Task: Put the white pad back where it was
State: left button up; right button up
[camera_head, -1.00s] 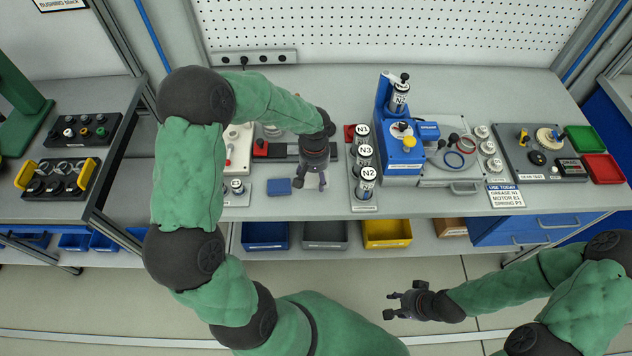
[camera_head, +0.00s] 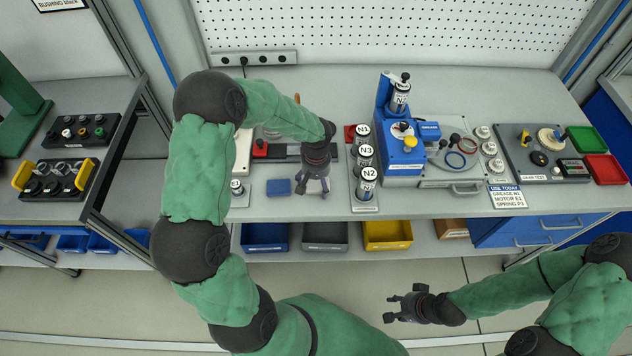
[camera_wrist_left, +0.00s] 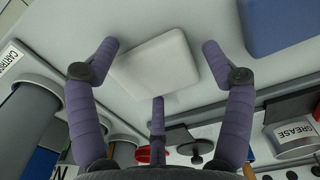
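The white pad (camera_wrist_left: 157,64) lies flat on the grey bench top in the left wrist view. It sits between the spread fingers of my left gripper (camera_wrist_left: 160,55), which is open; its left edge is close to one finger. In the head view my left gripper (camera_head: 314,184) points down at the bench, and the pad cannot be made out under it. My right gripper (camera_head: 398,306) hangs over the floor in front of the bench, fingers apart and empty.
A blue pad (camera_head: 278,187) lies left of my left gripper. A rack of labelled cartridges (camera_head: 366,172) stands close on its right. Behind it is a dark fixture with a red part (camera_head: 260,149). Blue, grey and yellow bins (camera_head: 387,236) sit below the bench edge.

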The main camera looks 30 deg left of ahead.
aim_at(316, 184)
dwell(0.3)
pick_arm(q)
jog(key=shift+r, duration=0.25)
notch_tip(316, 184, up, 12)
jog(key=p, duration=0.2)
jog(key=shift+p, duration=0.3)
jog(key=shift+f, duration=0.1)
